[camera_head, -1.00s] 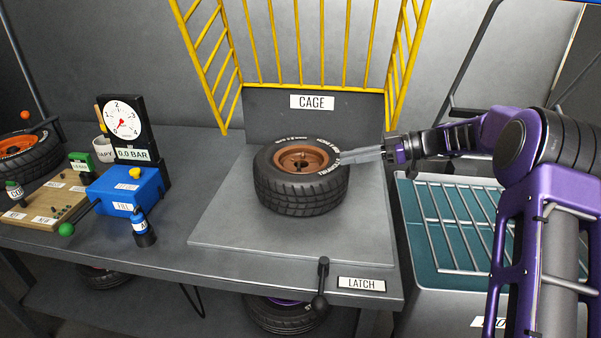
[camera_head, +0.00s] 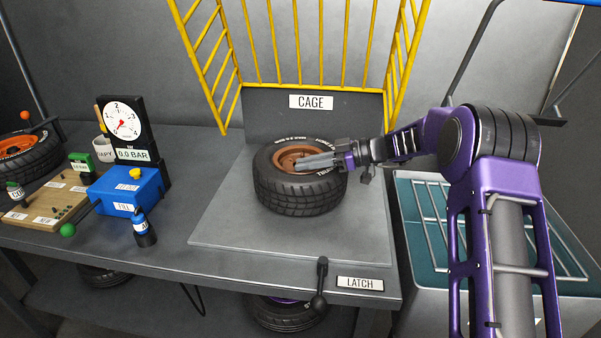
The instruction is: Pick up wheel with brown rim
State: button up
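The wheel with the brown rim (camera_head: 301,197) lies flat on the grey cage plate in the middle of the bench, rim facing up. Its brown rim (camera_head: 284,155) is partly covered by my gripper. My gripper (camera_head: 300,164) reaches in from the right, its long grey fingers over the right part and centre of the rim. The fingers look close together, but I cannot tell whether they are apart or touch the wheel. The wheel's right upper edge is hidden behind the gripper.
The yellow cage (camera_head: 300,45) stands raised behind the wheel. A latch lever (camera_head: 319,285) is at the front edge. Left are a blue fill box (camera_head: 125,190), a gauge (camera_head: 124,122) and another orange-rimmed wheel (camera_head: 28,160). A teal-lined bin with a rack (camera_head: 425,262) stands right.

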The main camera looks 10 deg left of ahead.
grip_shut()
dwell(1.3)
jog(key=shift+r, duration=0.2)
